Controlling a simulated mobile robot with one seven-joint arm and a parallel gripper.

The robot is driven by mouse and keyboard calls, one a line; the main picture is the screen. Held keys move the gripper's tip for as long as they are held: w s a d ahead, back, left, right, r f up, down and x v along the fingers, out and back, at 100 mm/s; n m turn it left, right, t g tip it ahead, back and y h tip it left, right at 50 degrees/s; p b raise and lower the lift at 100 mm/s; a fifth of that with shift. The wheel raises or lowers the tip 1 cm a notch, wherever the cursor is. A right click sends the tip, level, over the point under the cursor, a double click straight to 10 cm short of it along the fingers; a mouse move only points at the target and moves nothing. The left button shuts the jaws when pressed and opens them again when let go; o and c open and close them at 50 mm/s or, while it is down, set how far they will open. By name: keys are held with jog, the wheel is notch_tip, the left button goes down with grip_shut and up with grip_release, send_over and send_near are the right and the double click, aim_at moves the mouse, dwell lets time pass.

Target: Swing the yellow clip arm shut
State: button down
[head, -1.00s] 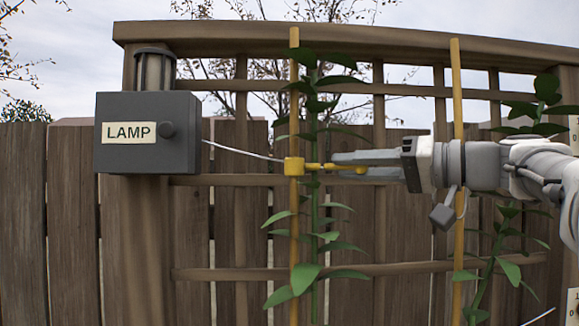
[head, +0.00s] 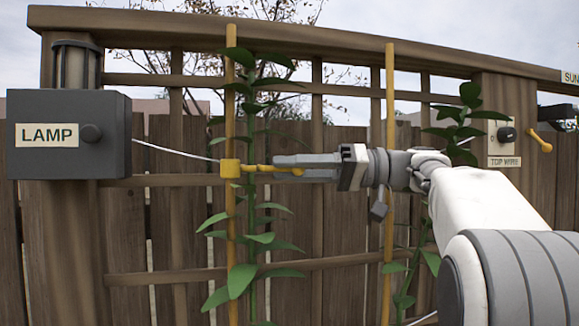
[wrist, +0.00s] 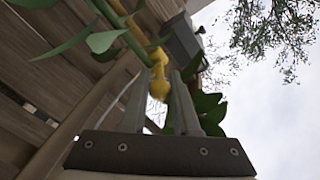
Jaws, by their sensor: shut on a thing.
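The yellow clip (head: 230,168) sits around the left bamboo stake. Its yellow clip arm (head: 262,168) points right from it, roughly level, passing by the green plant stem. My gripper (head: 277,166) comes in from the right and is shut on the clip arm near its rounded end. In the wrist view, the clip arm's round yellow end (wrist: 158,88) lies between the two grey fingers of my gripper (wrist: 162,80). Whether the arm's latch side meets anything behind the stem cannot be told.
A grey LAMP box (head: 68,135) with a knob is on the left post. A thin pale wire (head: 175,152) runs from it towards the clip. A second stake (head: 389,120) stands close by my wrist. A TOP WIRE panel (head: 503,148) is on the right post. Wooden trellis and fence stand behind.

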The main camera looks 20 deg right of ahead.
jog(key=c, duration=0.7)
grip_release()
jog(key=shift+b+v, duration=0.8)
jog(key=shift+v, duration=7.9)
